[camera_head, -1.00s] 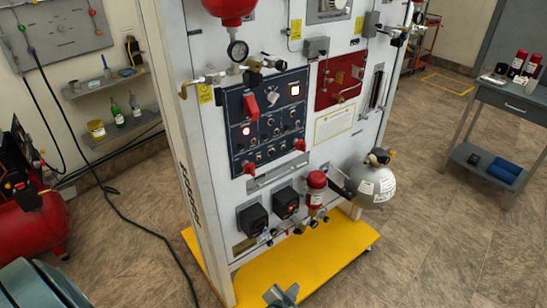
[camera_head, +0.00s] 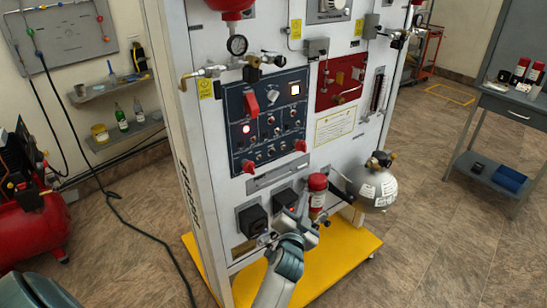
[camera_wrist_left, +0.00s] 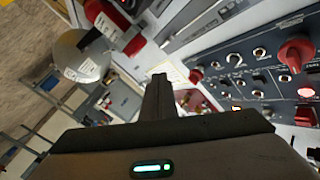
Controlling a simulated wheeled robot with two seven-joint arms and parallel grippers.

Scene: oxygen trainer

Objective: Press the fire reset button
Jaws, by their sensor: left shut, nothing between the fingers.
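The dark blue control panel (camera_head: 268,120) is on the upright white trainer board. It carries several knobs and switches, a lit red light (camera_head: 246,129) and a lit amber square (camera_head: 294,90). Its labels are too small to read, so I cannot tell which control is the fire reset button. My left gripper (camera_head: 304,197) is shut and empty, below the panel and in front of the board's lower part. In the left wrist view its fingers (camera_wrist_left: 159,88) point toward the board, with the panel (camera_wrist_left: 255,85) to the right. My right gripper is out of view.
Near the left gripper are a black box (camera_head: 252,219), a red-capped cylinder (camera_head: 318,190) and a grey round tank (camera_head: 376,188). The yellow base (camera_head: 340,255) sticks out at the floor.

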